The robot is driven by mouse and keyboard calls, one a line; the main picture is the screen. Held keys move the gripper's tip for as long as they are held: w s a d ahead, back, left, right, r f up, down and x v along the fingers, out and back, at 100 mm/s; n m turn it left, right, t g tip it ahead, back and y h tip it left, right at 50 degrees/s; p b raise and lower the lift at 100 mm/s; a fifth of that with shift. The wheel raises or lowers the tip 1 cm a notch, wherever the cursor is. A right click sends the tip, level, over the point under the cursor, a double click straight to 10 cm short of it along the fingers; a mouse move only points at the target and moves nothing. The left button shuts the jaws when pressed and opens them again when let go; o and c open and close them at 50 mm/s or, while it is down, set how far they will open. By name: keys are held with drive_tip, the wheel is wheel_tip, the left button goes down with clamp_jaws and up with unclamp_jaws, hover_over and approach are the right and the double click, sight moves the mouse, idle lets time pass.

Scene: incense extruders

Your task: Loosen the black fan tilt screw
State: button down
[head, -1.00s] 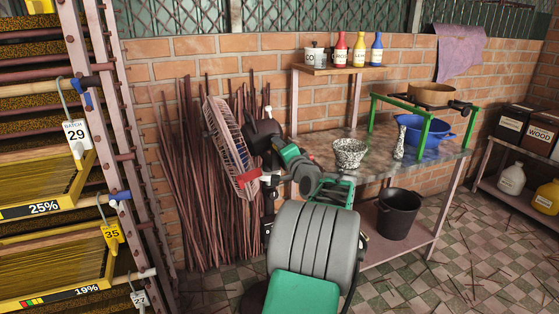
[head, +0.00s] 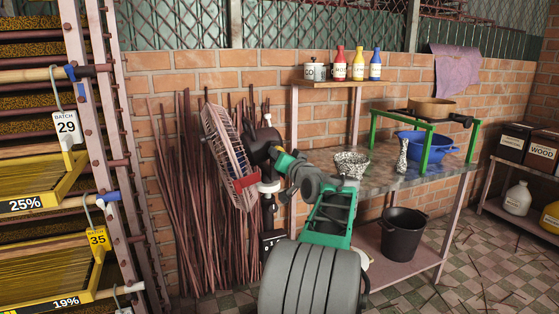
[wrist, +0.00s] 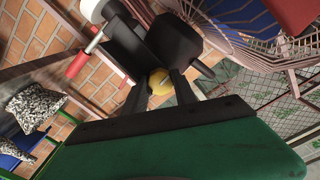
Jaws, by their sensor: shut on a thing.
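The fan stands in front of the brick wall, in the middle of the head view. Its wire cage (head: 222,150) faces left, with a black motor housing (head: 262,136) behind it. A white collar (head: 268,187) sits on the stand below. My gripper (head: 277,157) is at the housing's right side, below its top. In the wrist view, my gripper's dark fingers (wrist: 166,86) close at the black fan joint (wrist: 172,42).
Bundled sticks (head: 185,190) lean behind the fan. A black bucket (head: 403,235) stands below. A drying rack (head: 110,150) fills the left side.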

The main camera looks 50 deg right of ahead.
drive_tip(key=shift+r, duration=0.2)
drive_tip(key=c, duration=1)
unclamp_jaws()
drive_tip(key=shift+w+f, duration=0.1)
drive_tip(key=v, duration=0.8)
drive_tip(key=shift+w, duration=0.1)
